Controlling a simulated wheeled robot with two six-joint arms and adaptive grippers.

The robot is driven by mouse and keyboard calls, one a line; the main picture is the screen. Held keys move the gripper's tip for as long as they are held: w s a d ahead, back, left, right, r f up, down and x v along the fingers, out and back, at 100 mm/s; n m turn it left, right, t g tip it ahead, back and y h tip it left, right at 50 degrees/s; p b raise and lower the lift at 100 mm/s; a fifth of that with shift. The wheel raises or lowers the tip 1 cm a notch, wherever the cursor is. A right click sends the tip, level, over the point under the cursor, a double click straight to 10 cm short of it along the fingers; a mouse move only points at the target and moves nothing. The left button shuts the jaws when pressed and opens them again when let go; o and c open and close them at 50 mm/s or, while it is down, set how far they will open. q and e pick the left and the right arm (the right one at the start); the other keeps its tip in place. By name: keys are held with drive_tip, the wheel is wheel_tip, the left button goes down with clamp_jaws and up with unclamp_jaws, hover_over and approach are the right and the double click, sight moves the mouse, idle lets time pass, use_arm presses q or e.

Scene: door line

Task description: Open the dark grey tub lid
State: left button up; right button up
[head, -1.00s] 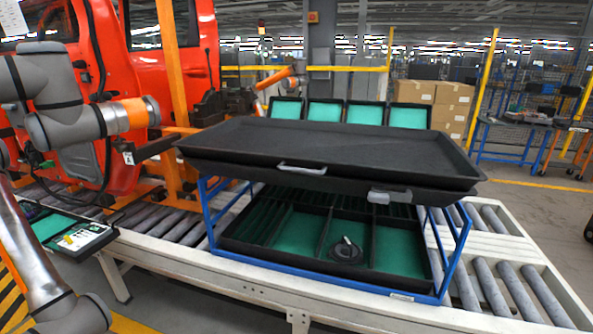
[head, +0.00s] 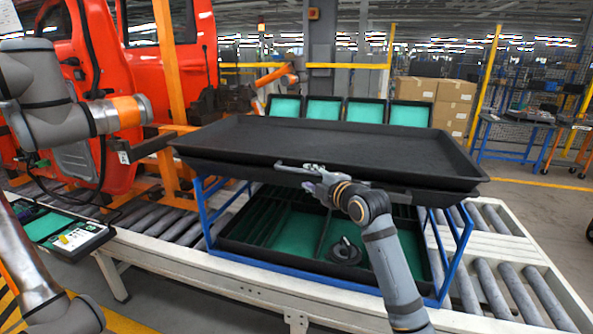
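The dark grey tub lid (head: 340,140) is a wide, shallow black tray shape. It lies flat on top of the dark tub (head: 235,172) and looks closed. A light handle (head: 285,168) sits at the middle of its front edge. My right gripper (head: 314,172) is at this handle, its arm reaching up from the lower right. It hides the right part of the handle and the light latch on the front edge. Whether its fingers are closed on the handle is too small to tell.
A blue rack (head: 459,255) carries the tub above a lower open tray (head: 268,263) with green compartments and a round black part (head: 345,252). A roller conveyor (head: 515,290) runs beneath. Red doors (head: 75,85) stand at left, and several green-faced bins (head: 366,111) behind.

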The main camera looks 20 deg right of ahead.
sight(298, 170)
drive_tip(key=p+x, duration=0.1)
drive_tip(key=x, duration=0.6)
drive_tip(key=shift+a+r, duration=0.1)
drive_tip(key=shift+w+a+p, duration=0.1)
drive_tip(key=shift+w+p, duration=0.2)
drive_tip(key=shift+w, duration=0.4)
drive_tip(key=shift+f, duration=0.25)
clamp_jaws()
